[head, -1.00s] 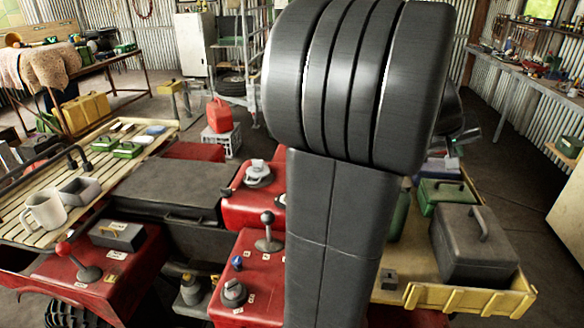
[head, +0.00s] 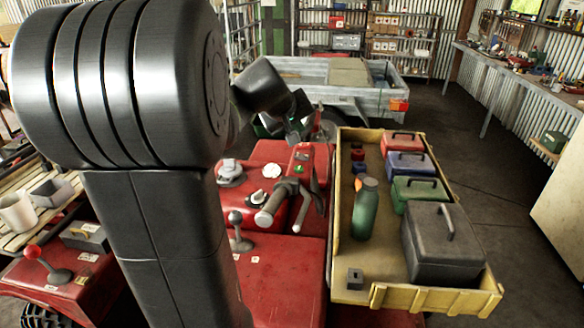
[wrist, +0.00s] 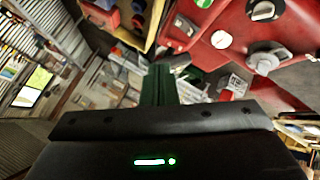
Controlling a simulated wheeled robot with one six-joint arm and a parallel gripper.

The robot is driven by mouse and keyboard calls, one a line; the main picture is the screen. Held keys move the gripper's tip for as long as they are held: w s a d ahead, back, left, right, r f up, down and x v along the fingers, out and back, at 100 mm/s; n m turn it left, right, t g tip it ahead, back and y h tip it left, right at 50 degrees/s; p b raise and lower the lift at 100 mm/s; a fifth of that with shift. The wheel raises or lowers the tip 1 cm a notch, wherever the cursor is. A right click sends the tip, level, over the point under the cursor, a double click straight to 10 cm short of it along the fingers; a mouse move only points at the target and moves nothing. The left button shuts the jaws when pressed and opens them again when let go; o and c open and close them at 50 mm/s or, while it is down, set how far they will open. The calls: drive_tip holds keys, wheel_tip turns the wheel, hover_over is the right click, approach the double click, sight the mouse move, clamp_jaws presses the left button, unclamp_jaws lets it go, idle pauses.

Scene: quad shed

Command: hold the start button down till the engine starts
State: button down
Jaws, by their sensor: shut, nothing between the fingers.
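A small green button (head: 300,169), possibly the start button, sits on a red upright pod (head: 303,157) beside the handlebar on the red quad. A green spot on red also shows at the top edge of the wrist view (wrist: 203,3); I take it for the same button. My gripper (head: 305,120) is shut and empty, beyond the pod and above the far end of the quad, apart from the button. In the wrist view my gripper (wrist: 170,68) points past the red panel. My arm hides the left part of the quad.
A yellow tray (head: 342,240) at the right holds a green bottle (head: 365,208) and several toolboxes. A grey trailer (head: 350,88) stands behind. Floor at the right is clear.

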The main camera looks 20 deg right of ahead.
drive_tip(key=b, duration=0.6)
hover_over(297, 171)
wheel_tip(297, 171, down, 7)
drive_tip(key=shift+f, duration=0.2)
drive_tip(key=shift+f+b, duration=0.6)
drive_tip(key=shift+f, duration=0.1)
drive_tip(key=shift+f, duration=0.1)
idle(1.3)
drive_tip(key=shift+f+b, duration=0.3)
drive_tip(key=shift+b, duration=0.2)
drive_tip(key=shift+f+b, duration=0.5)
idle(1.4)
idle(0.9)
drive_tip(key=shift+r+p, duration=0.65)
drive_tip(key=shift+r, duration=0.25)
drive_tip(key=shift+r, duration=0.1)
